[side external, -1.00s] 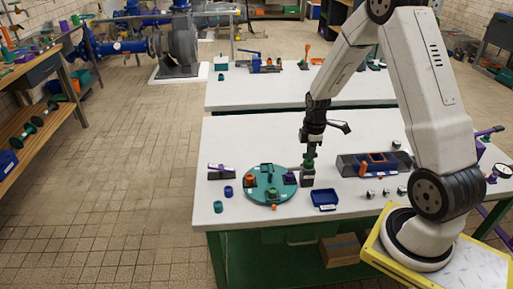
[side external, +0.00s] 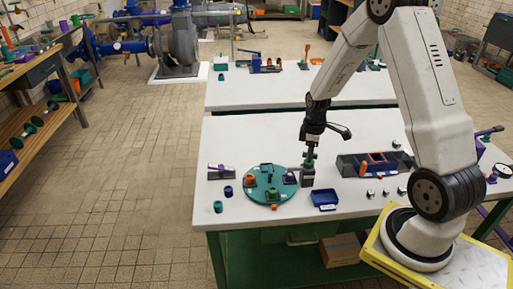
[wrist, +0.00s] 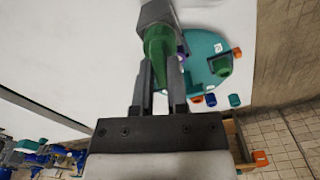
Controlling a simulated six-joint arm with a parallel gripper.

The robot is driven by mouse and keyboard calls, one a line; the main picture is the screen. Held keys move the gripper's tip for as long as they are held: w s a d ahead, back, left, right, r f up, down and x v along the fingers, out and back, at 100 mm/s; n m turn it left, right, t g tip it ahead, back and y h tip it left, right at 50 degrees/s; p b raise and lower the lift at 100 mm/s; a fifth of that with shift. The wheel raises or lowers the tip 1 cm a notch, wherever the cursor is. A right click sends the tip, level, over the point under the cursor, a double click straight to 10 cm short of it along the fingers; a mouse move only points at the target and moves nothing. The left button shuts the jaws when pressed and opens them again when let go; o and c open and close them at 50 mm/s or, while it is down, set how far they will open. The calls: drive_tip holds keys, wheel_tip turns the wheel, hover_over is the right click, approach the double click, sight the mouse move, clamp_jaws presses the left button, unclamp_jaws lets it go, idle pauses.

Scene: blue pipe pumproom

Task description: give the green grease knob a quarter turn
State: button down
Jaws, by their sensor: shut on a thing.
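The green grease knob (side external: 308,163) sits on top of a small dark grey block (side external: 307,179) on the white table, right of the round teal plate. It also shows in the wrist view (wrist: 158,44), with a wide rounded body narrowing toward my gripper. My gripper (side external: 310,154) points straight down over the block. In the wrist view its two fingers (wrist: 160,66) lie on either side of the knob and are shut on it. The fingers hide part of the knob in the side view.
The round teal plate (side external: 257,190) with several small fittings stands close on the left. A blue tray (side external: 324,198) lies in front to the right. A grey fixture with an orange part (side external: 376,163) stands further right. The table's left front is mostly clear.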

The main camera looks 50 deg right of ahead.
drive_tip(key=m, duration=1.4)
idle(0.4)
drive_tip(key=c, duration=0.6)
unclamp_jaws()
drive_tip(key=shift+c, duration=0.2)
drive_tip(key=shift+r, duration=0.15)
drive_tip(key=shift+r, duration=3.8)
